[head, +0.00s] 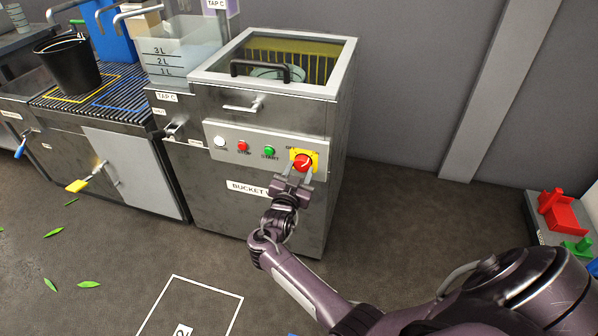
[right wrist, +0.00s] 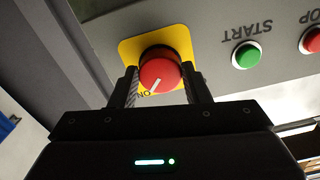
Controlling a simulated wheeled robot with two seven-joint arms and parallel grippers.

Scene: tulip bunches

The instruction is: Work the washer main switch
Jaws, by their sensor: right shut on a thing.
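The washer main switch is a red round knob (head: 303,161) on a yellow plate, at the right end of the washer's (head: 250,175) front panel. In the right wrist view the knob (right wrist: 159,74) sits between my fingers, and its white line points down-left toward the letters ON. The yellow plate (right wrist: 177,36) shows behind it. My right gripper (head: 299,172) is shut on the knob, with one finger on each side; it also shows in the right wrist view (right wrist: 162,86). My left gripper is not in view.
A green START button (head: 269,152), a red STOP button (head: 243,146) and a white button (head: 219,142) sit left of the switch. A drawer handle (head: 244,105) juts out above. A black bucket (head: 68,66) stands on the grate at left.

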